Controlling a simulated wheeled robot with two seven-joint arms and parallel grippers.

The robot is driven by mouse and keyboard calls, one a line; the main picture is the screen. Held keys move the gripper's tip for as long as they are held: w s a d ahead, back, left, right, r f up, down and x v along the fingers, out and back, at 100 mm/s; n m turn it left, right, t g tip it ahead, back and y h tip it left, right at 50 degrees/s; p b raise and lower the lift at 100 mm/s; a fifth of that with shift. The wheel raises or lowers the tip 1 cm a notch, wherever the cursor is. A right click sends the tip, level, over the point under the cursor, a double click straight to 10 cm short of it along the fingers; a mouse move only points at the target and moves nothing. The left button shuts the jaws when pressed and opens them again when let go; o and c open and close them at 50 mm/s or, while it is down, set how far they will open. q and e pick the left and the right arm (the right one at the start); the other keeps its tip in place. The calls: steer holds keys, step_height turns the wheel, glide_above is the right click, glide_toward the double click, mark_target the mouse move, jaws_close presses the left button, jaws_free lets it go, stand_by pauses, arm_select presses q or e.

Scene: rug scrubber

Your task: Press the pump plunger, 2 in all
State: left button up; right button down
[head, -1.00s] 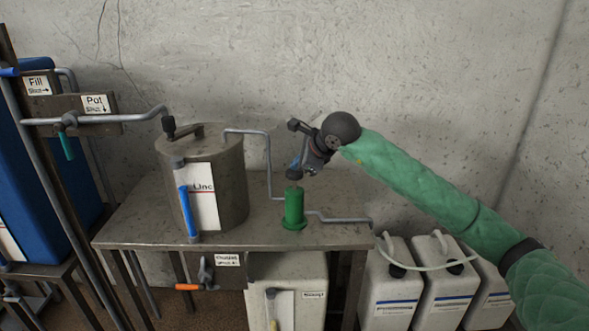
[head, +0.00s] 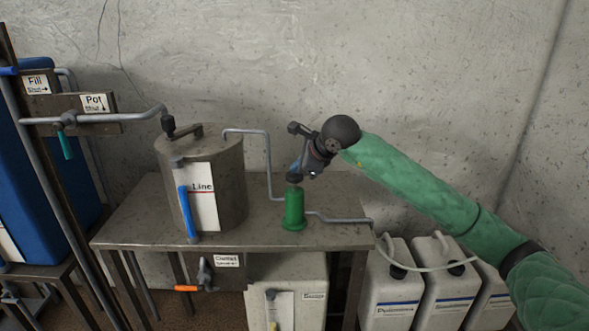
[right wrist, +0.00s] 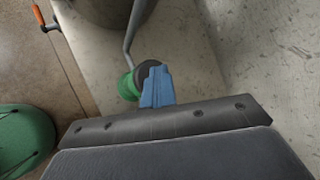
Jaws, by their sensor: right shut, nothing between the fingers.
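The pump is a green cylinder (head: 294,210) standing at the front right of the metal table, with a dark round plunger knob (head: 293,178) just above its top. My right gripper (head: 296,168) is shut and empty, its blue fingertips pointing down at the knob and seeming to touch it. In the right wrist view the blue fingers (right wrist: 157,86) partly cover the dark knob (right wrist: 148,68), and the green pump body (right wrist: 128,87) shows beside them. Whether the fingers press firmly cannot be told. My left gripper is not in view.
A metal pot (head: 230,180) with a blue-marked gauge labelled Line stands left of the pump on the table (head: 140,225). A thin grey pipe (head: 268,160) rises close behind the pump. White canisters (head: 395,290) stand on the right, below table height.

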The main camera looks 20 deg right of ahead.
mark_target(298, 176)
steer(key=shift+f+b, duration=0.55)
steer(key=shift+f, duration=0.15)
stand_by(0.5)
steer(key=shift+r, duration=0.2)
steer(key=shift+r+p, duration=0.4)
steer(key=shift+r, duration=1.75)
steer(key=shift+r, duration=0.15)
step_height(298, 176, up, 5)
steer(key=shift+f+p, duration=0.15)
steer(key=shift+p, duration=0.35)
stand_by(1.6)
